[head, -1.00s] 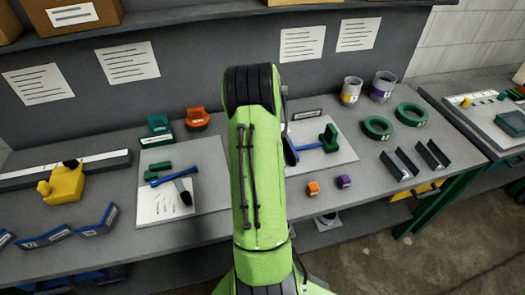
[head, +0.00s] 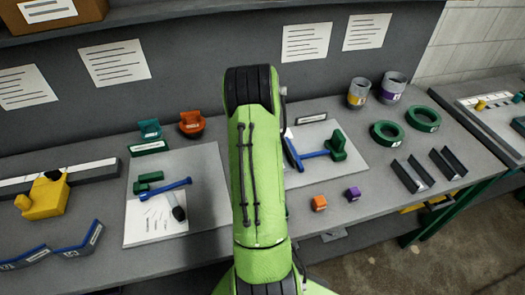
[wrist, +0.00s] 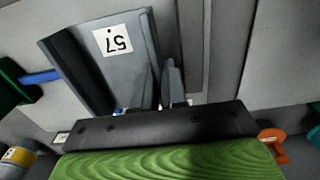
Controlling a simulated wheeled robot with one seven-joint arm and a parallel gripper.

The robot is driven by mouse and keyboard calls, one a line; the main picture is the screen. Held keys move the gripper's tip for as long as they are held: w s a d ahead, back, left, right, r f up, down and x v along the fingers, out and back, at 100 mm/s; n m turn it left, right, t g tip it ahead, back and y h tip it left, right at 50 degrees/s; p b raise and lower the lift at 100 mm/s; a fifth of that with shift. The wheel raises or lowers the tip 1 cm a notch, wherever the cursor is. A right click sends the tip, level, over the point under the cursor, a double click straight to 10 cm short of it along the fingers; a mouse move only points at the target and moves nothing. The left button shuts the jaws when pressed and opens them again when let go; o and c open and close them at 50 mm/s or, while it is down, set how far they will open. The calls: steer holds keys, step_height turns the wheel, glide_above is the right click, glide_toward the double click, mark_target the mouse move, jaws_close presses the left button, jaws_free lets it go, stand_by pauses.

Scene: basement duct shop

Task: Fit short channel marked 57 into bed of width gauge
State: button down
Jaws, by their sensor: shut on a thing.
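The short channel marked 57 (wrist: 105,62) is grey, with a white label that reads upside down in the wrist view. My gripper (wrist: 160,88) is shut on one side wall of it, and the channel extends beyond the fingers. In the head view my green arm hides the gripper and the channel. A green block with blue bars (head: 325,154), which looks like the width gauge, lies on the right-hand pale sheet. Part of its green block (wrist: 14,84) shows at the left of the wrist view, beside the channel. I cannot tell whether the channel touches the gauge.
An orange cube (head: 319,204) and a purple cube (head: 353,194) lie in front of the sheet. Two dark channels (head: 412,176) and green rings (head: 386,134) lie right. Tins (head: 361,93) stand behind. A second green-and-blue tool (head: 160,188) lies on the left sheet.

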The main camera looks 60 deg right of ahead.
steer(key=shift+s, duration=0.1)
stand_by(0.7)
steer(key=shift+f+b, duration=1.55)
steer(key=shift+f, duration=0.4)
steer(key=shift+f, duration=0.15)
steer(key=c, duration=1.1)
jaws_free()
step_height(320, 180, up, 16)
steer(key=p, duration=0.2)
steer(key=shift+p, duration=0.3)
